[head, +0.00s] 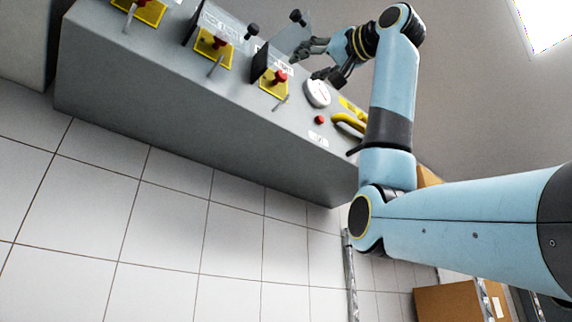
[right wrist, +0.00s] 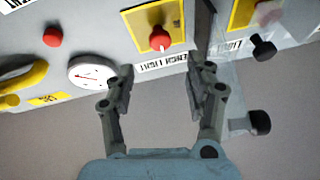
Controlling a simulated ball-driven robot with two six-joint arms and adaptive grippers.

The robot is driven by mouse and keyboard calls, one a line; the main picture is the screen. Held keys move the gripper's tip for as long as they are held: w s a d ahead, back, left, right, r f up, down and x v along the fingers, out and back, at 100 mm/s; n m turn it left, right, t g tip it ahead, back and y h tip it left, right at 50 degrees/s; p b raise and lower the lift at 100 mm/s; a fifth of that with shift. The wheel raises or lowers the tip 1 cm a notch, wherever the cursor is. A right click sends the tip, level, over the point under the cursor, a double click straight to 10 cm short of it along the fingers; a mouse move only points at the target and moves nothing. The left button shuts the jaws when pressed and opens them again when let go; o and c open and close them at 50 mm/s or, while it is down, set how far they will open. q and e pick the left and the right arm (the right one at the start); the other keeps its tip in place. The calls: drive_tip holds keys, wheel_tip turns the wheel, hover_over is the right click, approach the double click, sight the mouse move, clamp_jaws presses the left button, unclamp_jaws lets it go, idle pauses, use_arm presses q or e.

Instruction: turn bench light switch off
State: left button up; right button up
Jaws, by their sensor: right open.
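The bench light switch (right wrist: 160,39) is a red-tipped lever on a yellow plate, with an upside-down label reading BENCH LIGHT (right wrist: 160,63) below it in the right wrist view. Its yellow plate (head: 266,86) also shows in the head view, near the right end of the panel. I cannot tell the lever's position for sure. My right gripper (right wrist: 160,78) is open and empty, its fingertips either side of the label and apart from the lever. In the head view my right gripper (head: 313,62) is close to the panel. My left gripper is not in view.
A round white gauge (right wrist: 92,72), a red button (right wrist: 53,36) and a yellow handle (right wrist: 22,78) sit left of the switch. A clear flap with black knobs (right wrist: 262,48) stands at right, close to my right finger. More yellow-plated switches (head: 213,45) line the grey panel.

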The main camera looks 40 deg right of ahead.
sight(284, 75)
drive_tip(key=p+x, duration=0.3)
drive_tip(key=x, duration=0.4)
drive_tip(key=shift+w+a+r+p, duration=0.1)
drive_tip(key=shift+w+r+p, duration=0.1)
drive_tip(key=shift+w+p, duration=0.15)
drive_tip(key=shift+w, duration=0.45)
drive_tip(key=shift+c, duration=0.3)
clamp_jaws()
